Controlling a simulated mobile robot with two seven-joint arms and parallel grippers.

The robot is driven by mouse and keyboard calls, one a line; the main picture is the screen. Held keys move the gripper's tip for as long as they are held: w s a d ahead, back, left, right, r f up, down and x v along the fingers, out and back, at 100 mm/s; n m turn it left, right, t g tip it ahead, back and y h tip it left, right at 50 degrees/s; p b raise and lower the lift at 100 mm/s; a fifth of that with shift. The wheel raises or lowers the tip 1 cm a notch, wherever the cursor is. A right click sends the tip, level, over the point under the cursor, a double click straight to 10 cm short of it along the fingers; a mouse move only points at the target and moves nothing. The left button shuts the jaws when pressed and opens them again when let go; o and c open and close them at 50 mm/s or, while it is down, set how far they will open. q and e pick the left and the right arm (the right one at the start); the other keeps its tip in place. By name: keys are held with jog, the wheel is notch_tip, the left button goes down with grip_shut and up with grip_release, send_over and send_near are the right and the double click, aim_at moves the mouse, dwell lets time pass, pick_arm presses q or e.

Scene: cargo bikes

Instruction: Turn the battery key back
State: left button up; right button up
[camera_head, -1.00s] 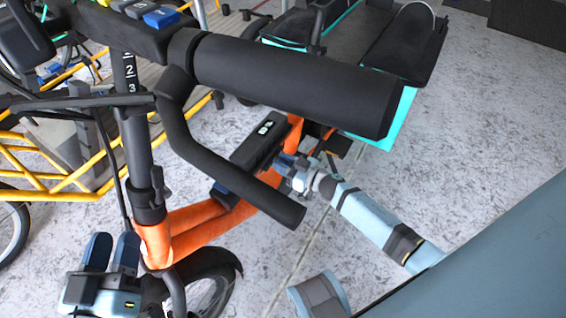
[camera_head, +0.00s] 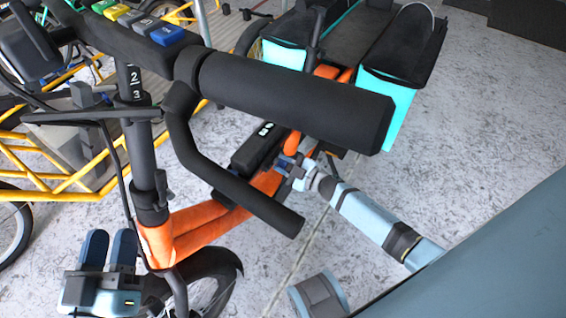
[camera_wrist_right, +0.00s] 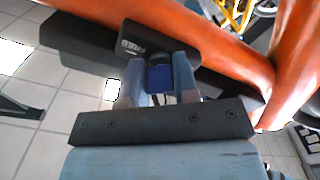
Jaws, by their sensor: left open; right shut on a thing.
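The black battery (camera_head: 258,148) sits along the orange bike frame (camera_head: 190,228), partly hidden by the handlebar in the head view. In the right wrist view a black block with white marks (camera_wrist_right: 160,40), likely part of the battery or its lock, lies beside the orange tube (camera_wrist_right: 225,45). A blue piece, seemingly the key (camera_wrist_right: 159,78), is between the fingers of my right gripper (camera_wrist_right: 158,85), which is shut on it. My right gripper (camera_head: 288,168) reaches the frame from the right. My left gripper (camera_head: 108,252) is open and empty, fingers up, left of the front wheel.
The thick black handlebar (camera_head: 290,98) crosses above the battery, with a bent bar (camera_head: 225,175) below it. Coloured blocks (camera_head: 145,24) sit on the bar at upper left. Turquoise-sided boxes (camera_head: 402,105) are behind. A yellow-framed bike (camera_head: 60,190) stands at left. Floor at right is clear.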

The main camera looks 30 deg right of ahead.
jog(key=n, duration=0.2)
jog(key=shift+n, duration=0.4)
jog(key=n, duration=0.2)
jog(key=shift+f+n, duration=0.1)
jog(key=shift+n, duration=0.3)
pick_arm(q)
notch_tip(320, 180, down, 2)
jog(key=shift+d+f+g+b, duration=0.15)
jog(key=shift+g+b, duration=0.25)
jog(key=shift+b, duration=0.45)
pick_arm(e)
jog(key=n, duration=0.4)
jog(key=shift+n, duration=0.4)
pick_arm(q)
jog(key=shift+w+f, duration=0.1)
pick_arm(e)
jog(key=o, duration=0.9)
pick_arm(q)
jog(key=shift+a+r+y+p, duration=0.35)
jog(key=shift+r+p, duration=0.2)
jog(key=shift+p, duration=0.85)
pick_arm(e)
jog(key=shift+v, duration=6.95)
